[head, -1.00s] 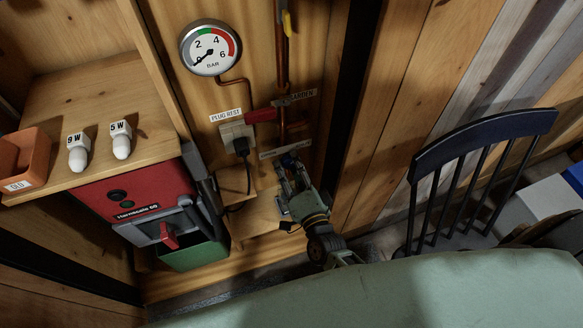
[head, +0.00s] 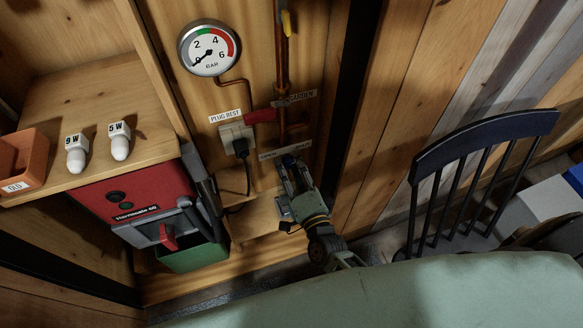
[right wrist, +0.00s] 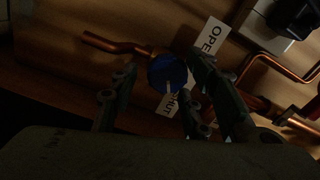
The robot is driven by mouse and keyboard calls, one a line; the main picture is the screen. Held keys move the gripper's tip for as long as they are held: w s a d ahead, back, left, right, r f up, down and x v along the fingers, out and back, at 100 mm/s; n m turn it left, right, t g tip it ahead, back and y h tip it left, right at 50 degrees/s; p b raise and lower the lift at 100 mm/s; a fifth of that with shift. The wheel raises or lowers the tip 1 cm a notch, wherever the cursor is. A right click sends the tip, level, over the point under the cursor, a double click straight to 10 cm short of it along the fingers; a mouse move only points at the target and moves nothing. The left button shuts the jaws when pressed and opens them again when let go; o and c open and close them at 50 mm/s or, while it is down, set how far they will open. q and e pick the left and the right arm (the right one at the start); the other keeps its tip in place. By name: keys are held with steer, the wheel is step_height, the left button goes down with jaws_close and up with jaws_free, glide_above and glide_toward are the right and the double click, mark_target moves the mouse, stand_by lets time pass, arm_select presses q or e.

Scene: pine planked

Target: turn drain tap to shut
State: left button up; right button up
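The drain tap has a round blue knob (right wrist: 167,73) on a copper pipe, with a white mark pointing down toward the SHUT label (right wrist: 182,105). The OPEN label (right wrist: 212,37) is up and right of it. My right gripper (right wrist: 165,65) is open, one finger on each side of the knob, with gaps showing; contact cannot be told. In the head view my right gripper (head: 288,164) is low at the wall panel, in front of the pipe's lower end, and mostly hides the knob. My left gripper is not in view.
A red lever (head: 260,116), a plug in a socket (head: 238,138) and a pressure gauge (head: 209,48) are above and left of the gripper. A red machine (head: 130,197) stands at left. A dark chair (head: 480,145) is at right, a green surface (head: 420,290) in front.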

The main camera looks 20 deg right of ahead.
steer(key=shift+s, duration=0.2)
steer(key=s, duration=1.1)
steer(key=shift+s+d, duration=0.2)
steer(key=shift+s, duration=0.1)
steer(key=s+f+n+g+y+p, duration=0.1)
steer(key=s+f+n+g, duration=0.35)
steer(key=f, duration=0.85)
steer(key=s+f+n+g+y+p, duration=0.1)
steer(key=s+f+n+g, duration=0.4)
steer(key=f, duration=0.7)
steer(key=s+d+f+n+g+h, duration=0.1)
steer(key=s+d+f+n+g, duration=0.1)
steer(key=s+f, duration=0.2)
steer(key=s+d+f+n+g, duration=0.2)
steer(key=s+d+f+g, duration=0.1)
steer(key=s, duration=0.7)
steer(key=s+d+f+n+g+h, duration=0.1)
steer(key=s+d+f+n+g, duration=0.1)
steer(key=s+f, duration=0.3)
steer(key=s+n, duration=0.1)
steer(key=s, duration=0.1)
steer(key=shift+s+d+f+h, duration=0.15)
steer(key=shift+s+d+h, duration=0.15)
steer(key=shift+s, duration=0.05)
